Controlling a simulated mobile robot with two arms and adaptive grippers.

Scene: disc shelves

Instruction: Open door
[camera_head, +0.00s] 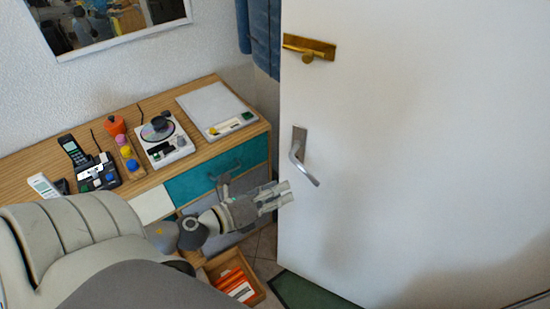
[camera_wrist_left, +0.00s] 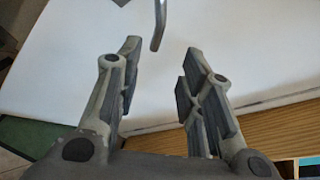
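A white door (camera_head: 420,150) fills the right half of the head view. Its silver lever handle (camera_head: 303,163) sits near the door's left edge, with the lever slanting down to the right. A brass latch (camera_head: 308,48) is mounted higher up. My left gripper (camera_head: 287,193) is just left of and below the handle, apart from it. In the left wrist view the two fingers of my left gripper (camera_wrist_left: 160,75) are spread with nothing between them. The handle's lever (camera_wrist_left: 159,25) shows beyond the fingertips, near the middle of the gap. My right gripper is not in view.
A wooden cabinet (camera_head: 255,128) with teal drawers stands left of the door, bearing phones, a disc player and a white device (camera_head: 215,108). An open wooden box (camera_head: 258,292) with orange items is low beside it. A green mat (camera_head: 305,293) lies at the door's foot.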

